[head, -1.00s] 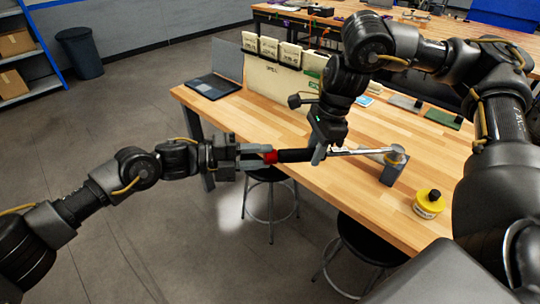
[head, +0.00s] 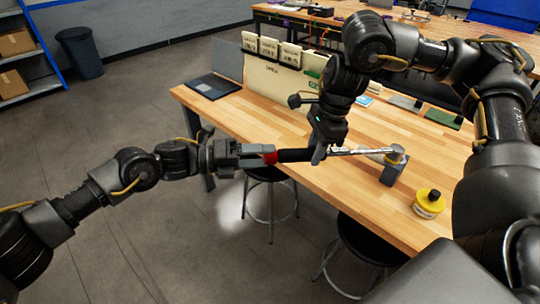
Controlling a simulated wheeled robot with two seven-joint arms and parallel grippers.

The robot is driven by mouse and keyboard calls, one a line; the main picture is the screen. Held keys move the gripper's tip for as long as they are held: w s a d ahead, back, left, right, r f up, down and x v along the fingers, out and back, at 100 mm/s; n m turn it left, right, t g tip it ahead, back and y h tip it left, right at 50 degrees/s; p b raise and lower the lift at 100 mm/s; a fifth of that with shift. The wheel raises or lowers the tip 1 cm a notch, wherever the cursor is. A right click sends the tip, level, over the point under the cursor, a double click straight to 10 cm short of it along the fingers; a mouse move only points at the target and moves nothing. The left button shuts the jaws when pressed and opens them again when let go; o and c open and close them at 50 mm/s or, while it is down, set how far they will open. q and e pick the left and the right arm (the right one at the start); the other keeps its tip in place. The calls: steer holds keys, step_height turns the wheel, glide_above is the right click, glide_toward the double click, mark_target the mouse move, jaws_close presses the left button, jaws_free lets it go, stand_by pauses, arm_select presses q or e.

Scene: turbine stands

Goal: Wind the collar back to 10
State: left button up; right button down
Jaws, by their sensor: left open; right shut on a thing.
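A torque wrench has a black handle (head: 295,155), a red collar (head: 270,158) at its left end and a silver shaft (head: 355,151). My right gripper (head: 319,153) is shut on the wrench near the join of handle and shaft. The collar's scale is too small to read.

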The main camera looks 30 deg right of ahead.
arm_select(q)
steer(key=shift+a, duration=0.1)
steer(key=shift+v, duration=2.45)
